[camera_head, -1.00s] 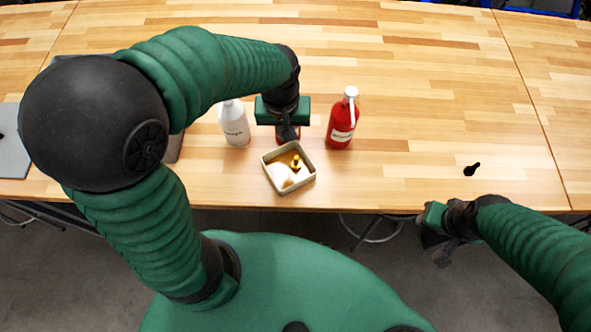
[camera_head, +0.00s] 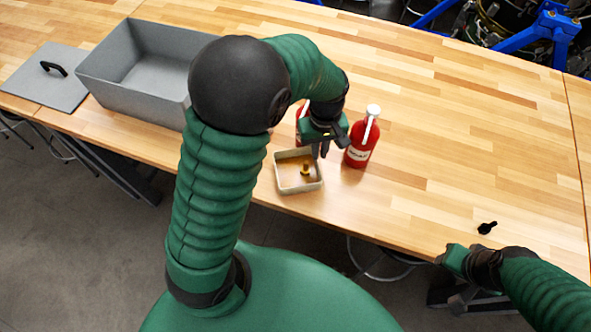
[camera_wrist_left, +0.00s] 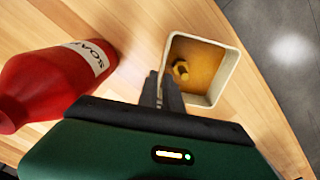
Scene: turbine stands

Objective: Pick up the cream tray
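My left gripper (camera_head: 320,152) is at the tray's back right corner, pointing down. In the left wrist view the fingers (camera_wrist_left: 164,92) are close together at the near left wall of the tray (camera_wrist_left: 233,70); I cannot tell whether they are shut on it.
A red soap bottle (camera_head: 362,142) stands just right of my left gripper, and another red item (camera_head: 301,112) is partly hidden behind it. A small black object (camera_head: 487,228) lies at right. The table behind is clear.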

